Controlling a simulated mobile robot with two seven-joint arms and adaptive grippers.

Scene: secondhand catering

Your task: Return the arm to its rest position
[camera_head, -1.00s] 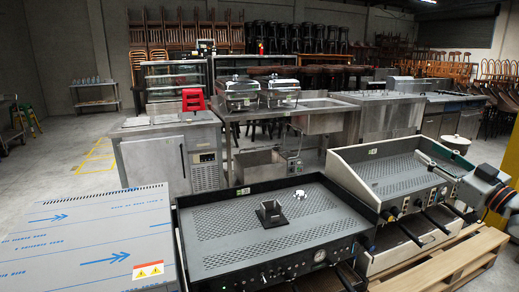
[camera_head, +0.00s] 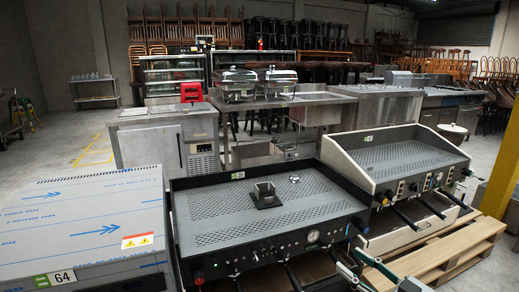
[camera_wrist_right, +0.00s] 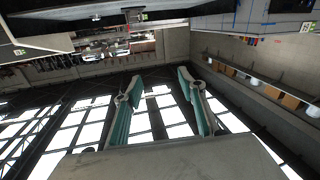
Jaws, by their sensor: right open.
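My right gripper (camera_head: 360,268) shows at the bottom of the head view, right of centre, in front of the dark coffee machine's front panel. Its two greenish fingers are spread apart with nothing seen between them. In the right wrist view the two teal fingers (camera_wrist_right: 160,84) also stand apart, and the space between them shows only the far windows. My left gripper is not in view.
A dark coffee machine (camera_head: 215,225) fills the near middle, with a small black square holder (camera_head: 264,193) on top. A cream machine (camera_head: 350,150) stands to its right above a wooden pallet (camera_head: 450,255). A film-covered steel unit (camera_head: 80,225) is at left.

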